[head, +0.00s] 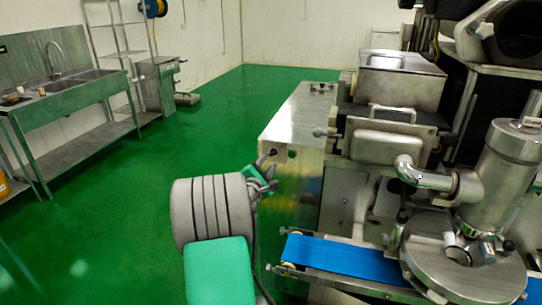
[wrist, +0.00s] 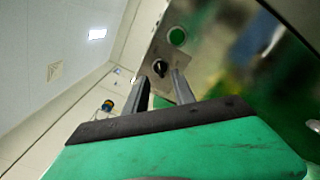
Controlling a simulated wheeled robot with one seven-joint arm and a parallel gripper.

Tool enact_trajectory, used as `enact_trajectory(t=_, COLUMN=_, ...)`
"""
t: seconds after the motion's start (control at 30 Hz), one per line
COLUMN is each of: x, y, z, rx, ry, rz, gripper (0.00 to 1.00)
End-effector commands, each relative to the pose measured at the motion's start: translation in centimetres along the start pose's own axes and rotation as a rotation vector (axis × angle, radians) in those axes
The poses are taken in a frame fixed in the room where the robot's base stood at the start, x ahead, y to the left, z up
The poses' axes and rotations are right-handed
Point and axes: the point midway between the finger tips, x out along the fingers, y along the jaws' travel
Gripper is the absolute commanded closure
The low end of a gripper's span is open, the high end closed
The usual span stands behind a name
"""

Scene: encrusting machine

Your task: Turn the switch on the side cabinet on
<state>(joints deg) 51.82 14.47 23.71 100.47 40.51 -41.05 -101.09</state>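The side cabinet (head: 300,115) is a steel box on the machine's near left side. In the wrist view a black rotary switch (wrist: 160,68) sits on its steel panel (wrist: 184,58), beside a green round button (wrist: 177,37). My gripper (wrist: 160,77) is open, with its two grey fingers apart and the switch showing between and just beyond their tips. I cannot tell whether the fingers touch it. In the head view my gripper (head: 266,165) is close to the cabinet's front face; the switch is hard to make out there.
A blue conveyor belt (head: 345,262) runs right of my arm, below the cabinet. A steel cylinder and round plate (head: 465,270) stand at the right. A sink table (head: 75,90) is at the far left. Green floor (head: 130,200) is clear between.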

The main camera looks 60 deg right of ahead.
Motion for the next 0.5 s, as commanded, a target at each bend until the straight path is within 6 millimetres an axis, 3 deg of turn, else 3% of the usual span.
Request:
enact_trajectory(t=0.2, x=4.1, y=0.1, z=0.1, rx=0.002, ry=0.001, rz=-0.003, gripper=0.69)
enact_trajectory(t=0.5, x=5.3, y=0.1, z=-0.1, rx=0.004, ry=0.004, rz=0.000, gripper=0.69)
